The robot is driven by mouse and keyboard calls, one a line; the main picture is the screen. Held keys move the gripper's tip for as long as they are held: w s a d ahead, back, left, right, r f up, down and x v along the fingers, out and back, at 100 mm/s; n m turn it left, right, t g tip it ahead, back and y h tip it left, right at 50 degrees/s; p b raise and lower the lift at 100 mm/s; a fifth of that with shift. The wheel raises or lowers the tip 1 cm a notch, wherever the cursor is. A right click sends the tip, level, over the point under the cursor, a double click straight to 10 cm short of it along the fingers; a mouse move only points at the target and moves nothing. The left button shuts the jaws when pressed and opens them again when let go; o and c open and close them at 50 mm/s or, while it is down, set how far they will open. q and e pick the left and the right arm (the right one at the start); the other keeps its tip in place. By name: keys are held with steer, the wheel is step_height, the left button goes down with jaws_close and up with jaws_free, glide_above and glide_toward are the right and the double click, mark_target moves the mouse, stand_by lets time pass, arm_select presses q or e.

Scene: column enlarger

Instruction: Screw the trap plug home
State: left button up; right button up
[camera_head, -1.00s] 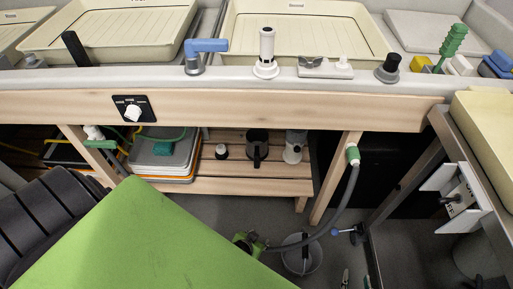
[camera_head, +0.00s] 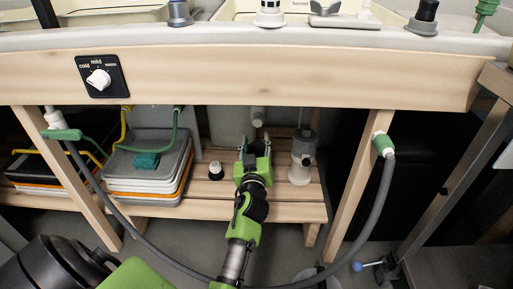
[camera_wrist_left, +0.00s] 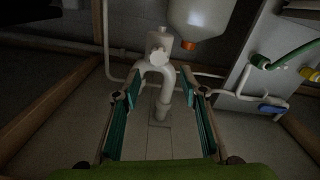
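My left gripper (camera_head: 255,150) reaches in under the sink's wooden front rail, above the slatted shelf. In the left wrist view its two teal-padded fingers (camera_wrist_left: 163,82) are spread apart, with nothing held between them. A white curved trap pipe (camera_wrist_left: 167,78) shows ahead, between and beyond the fingers. A round white cap (camera_wrist_left: 158,57), which looks like the trap plug, faces me at the top of the bend. How far it is screwed in, I cannot tell. In the head view a pale round pipe end (camera_head: 258,118) shows just above the gripper. My right gripper is not in view.
A grey hose (camera_head: 372,215) loops across the front.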

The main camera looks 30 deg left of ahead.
mark_target(257, 124)
arm_select(q)
steer(key=shift+x, duration=3.7)
steer(key=shift+w+d+b, duration=0.15)
steer(key=shift+b, duration=0.15)
steer(key=shift+w, duration=0.1)
